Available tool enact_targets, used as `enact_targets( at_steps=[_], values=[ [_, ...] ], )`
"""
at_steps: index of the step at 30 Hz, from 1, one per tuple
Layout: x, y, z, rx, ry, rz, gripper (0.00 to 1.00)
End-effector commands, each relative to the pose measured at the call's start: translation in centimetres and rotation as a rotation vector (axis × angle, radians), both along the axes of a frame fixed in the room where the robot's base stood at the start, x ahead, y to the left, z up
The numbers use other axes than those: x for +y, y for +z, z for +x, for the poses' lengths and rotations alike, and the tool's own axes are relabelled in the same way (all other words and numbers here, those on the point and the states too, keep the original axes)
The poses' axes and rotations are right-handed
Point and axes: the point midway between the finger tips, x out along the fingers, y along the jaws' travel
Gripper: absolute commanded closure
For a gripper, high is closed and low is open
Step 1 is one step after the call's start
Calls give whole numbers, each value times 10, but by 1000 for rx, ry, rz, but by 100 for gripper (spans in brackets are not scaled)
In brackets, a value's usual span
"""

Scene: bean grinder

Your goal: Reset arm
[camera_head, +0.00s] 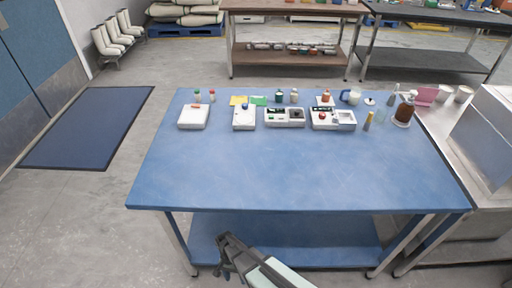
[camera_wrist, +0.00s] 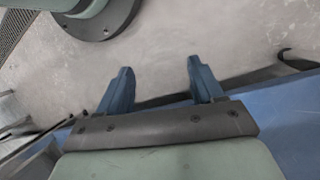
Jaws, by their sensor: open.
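My gripper (camera_wrist: 157,82) is open in the wrist view, with two blue fingers apart and nothing between them. It hangs over the grey floor close to my own base. In the head view my arm shows at the bottom, in front of the blue table (camera_head: 300,175) and apart from its top. The gripper's fingers are not clear there.
White devices line the table's back: a left one (camera_head: 194,116), a second (camera_head: 244,117), a third (camera_head: 285,116) and a fourth (camera_head: 333,118). The table's front half is clear. A steel counter (camera_head: 455,135) adjoins at right.

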Motion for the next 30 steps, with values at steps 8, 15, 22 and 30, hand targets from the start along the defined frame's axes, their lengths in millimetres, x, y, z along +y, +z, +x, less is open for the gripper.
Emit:
enact_targets(
  at_steps=[8,15,22,30],
  values=[
    [-101,12,-23,70,50,47,33],
    [-169,26,-54,128,94,108,33],
    [-222,42,-93,179,135,180,33],
    [-260,59,-134,221,177,261,33]
  ],
)
